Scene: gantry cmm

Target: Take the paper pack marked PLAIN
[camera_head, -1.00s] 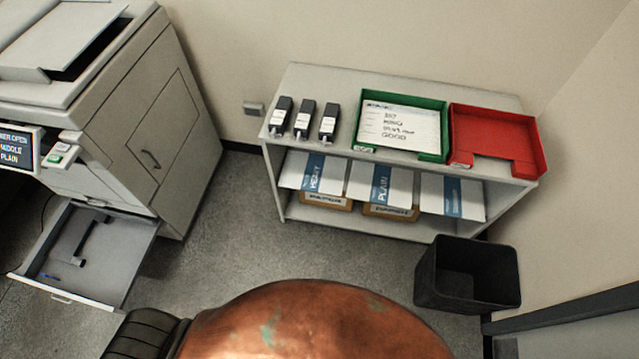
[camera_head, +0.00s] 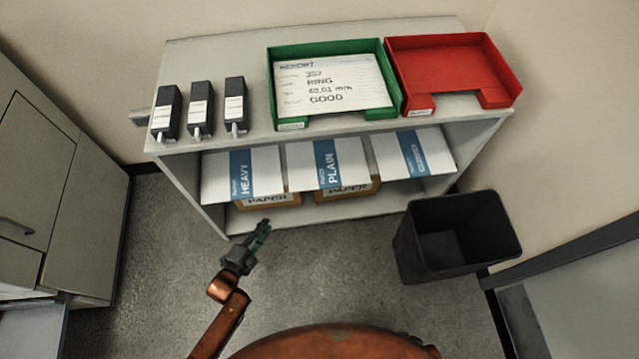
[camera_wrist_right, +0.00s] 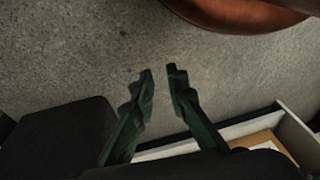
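The PLAIN paper pack (camera_head: 350,160) is white with a blue stripe and lies between the HEAVY pack (camera_head: 214,174) and the GLOSSY pack (camera_head: 388,152) on the lower level of the shelf. My left gripper (camera_head: 264,226) is in front of the shelf, lower left of the PLAIN pack and apart from it in the picture. Its fingers look close together, but I cannot tell whether they are shut. My right gripper (camera_wrist_right: 160,72) shows in the right wrist view, its two fingers apart with nothing between them, over grey floor.
The shelf (camera_head: 200,60) carries several dark cartridges, a green tray (camera_head: 329,47) with a paper and a red tray (camera_head: 450,60). Paper boxes sit below the packs. A black bin (camera_head: 410,245) stands at the right. Floor in front is clear.

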